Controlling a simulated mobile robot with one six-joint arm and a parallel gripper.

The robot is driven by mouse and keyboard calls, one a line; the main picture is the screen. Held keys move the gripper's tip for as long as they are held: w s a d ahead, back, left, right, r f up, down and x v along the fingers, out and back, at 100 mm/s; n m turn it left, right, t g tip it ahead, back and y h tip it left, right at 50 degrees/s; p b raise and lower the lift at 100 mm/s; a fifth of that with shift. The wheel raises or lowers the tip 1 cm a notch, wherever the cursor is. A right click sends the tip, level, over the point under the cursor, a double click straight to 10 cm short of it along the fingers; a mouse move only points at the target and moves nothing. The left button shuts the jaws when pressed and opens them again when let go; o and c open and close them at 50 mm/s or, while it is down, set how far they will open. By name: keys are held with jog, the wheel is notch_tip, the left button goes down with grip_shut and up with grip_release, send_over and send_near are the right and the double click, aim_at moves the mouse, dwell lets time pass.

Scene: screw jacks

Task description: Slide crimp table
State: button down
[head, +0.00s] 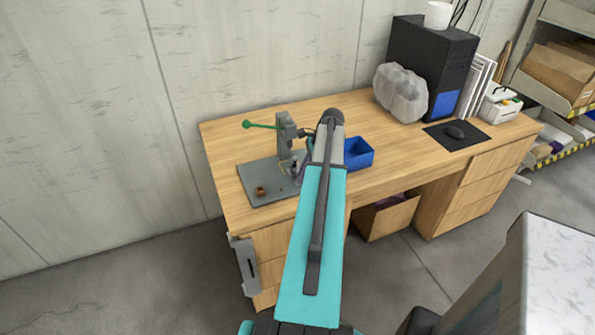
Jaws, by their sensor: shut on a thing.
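A grey hand press (285,140) with a green lever (261,125) stands on a flat grey base plate (262,175) at the left end of the wooden desk. My teal arm reaches over the desk from below and bends down beside the press. My gripper (298,167) is low at the right side of the press, mostly hidden behind my arm. It is shut on a part of the press there, apparently the crimp table. That part is too small and covered to make out clearly. A small brown block (260,191) lies on the plate's front left.
A blue bin (358,153) stands just right of my arm. An open cardboard box (388,217) is under the desk. The wall is close behind.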

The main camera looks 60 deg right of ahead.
jog(key=shift+s+a+f, duration=0.1)
jog(key=shift+s+a, duration=0.4)
jog(key=shift+s, duration=0.2)
jog(key=shift+s+a, duration=0.45)
jog(key=shift+s, duration=0.25)
jog(key=c, duration=1.7)
grip_release()
jog(key=shift+c, duration=0.2)
jog(key=shift+s+d+r, duration=0.1)
jog(key=shift+r, duration=0.3)
jog(key=b+v, duration=0.2)
jog(key=v, duration=1.1)
